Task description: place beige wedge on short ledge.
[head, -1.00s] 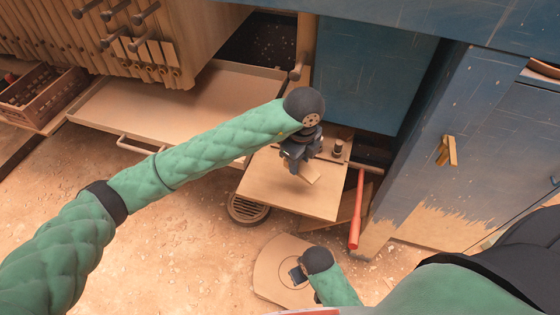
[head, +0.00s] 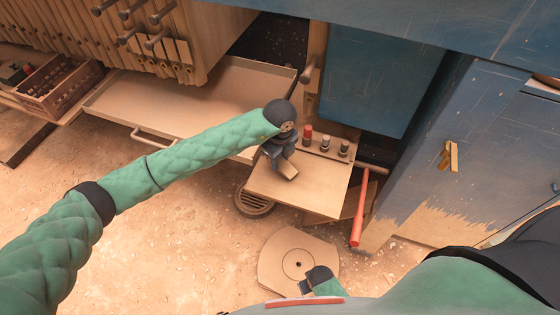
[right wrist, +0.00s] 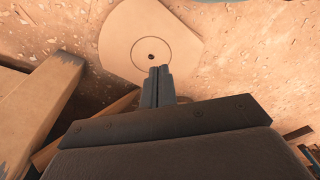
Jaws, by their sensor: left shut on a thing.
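My left gripper (head: 281,160) is in the head view, pointing down over the short ledge (head: 318,199), a pale board sticking out at the middle. It is shut on the beige wedge (head: 288,171), which is small and partly hidden by the fingers. I cannot tell whether the wedge touches the board. My right gripper (head: 306,287) is low in the head view, above a pale round-edged board on the floor. In the right wrist view its fingers (right wrist: 160,72) are together with nothing seen between them.
Several knobs (head: 325,143), one red, stand along the ledge's back edge. A red bar (head: 357,215) sticks out at its right. A wide tray (head: 215,85) lies to the left, a blue cabinet (head: 480,140) to the right. A round grate (head: 252,203) is below the ledge.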

